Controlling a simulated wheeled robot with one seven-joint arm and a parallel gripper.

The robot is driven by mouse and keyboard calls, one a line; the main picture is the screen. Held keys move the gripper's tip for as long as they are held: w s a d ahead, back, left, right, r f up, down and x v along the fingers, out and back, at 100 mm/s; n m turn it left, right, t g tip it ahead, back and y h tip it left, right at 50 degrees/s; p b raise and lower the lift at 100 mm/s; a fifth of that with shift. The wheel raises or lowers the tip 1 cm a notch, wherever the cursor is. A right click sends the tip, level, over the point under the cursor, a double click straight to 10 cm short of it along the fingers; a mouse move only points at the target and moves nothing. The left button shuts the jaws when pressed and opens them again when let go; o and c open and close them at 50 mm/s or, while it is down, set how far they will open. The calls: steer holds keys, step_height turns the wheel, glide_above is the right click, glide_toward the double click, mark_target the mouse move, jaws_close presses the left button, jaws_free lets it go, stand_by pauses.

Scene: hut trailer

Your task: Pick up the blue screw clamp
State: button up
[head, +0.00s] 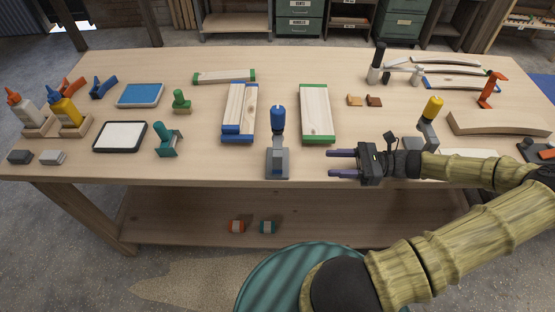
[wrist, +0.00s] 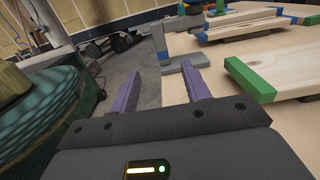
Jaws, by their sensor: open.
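The blue screw clamp (head: 278,121) has a blue handle on top and a grey body and base. It stands upright near the table's front edge, in the middle of the head view. The open fingers also show in the wrist view (wrist: 160,74).
Behind the clamp lie a blue-ended board (head: 243,105) and a green-ended board (head: 316,110). A teal clamp (head: 167,141) stands to the left. A yellow-handled clamp (head: 432,108) is behind my wrist. A teal round stool (head: 275,275) is in front of the table.

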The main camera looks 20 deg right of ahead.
steer(key=shift+a, duration=0.1)
steer(key=p, duration=0.1)
glide_above(271, 174)
steer(key=v, duration=0.5)
steer(key=p+x, duration=0.1)
steer(key=x, duration=0.4)
steer(key=shift+a, duration=0.1)
steer(key=shift+c, duration=0.2)
steer(key=shift+r, duration=0.1)
jaws_close()
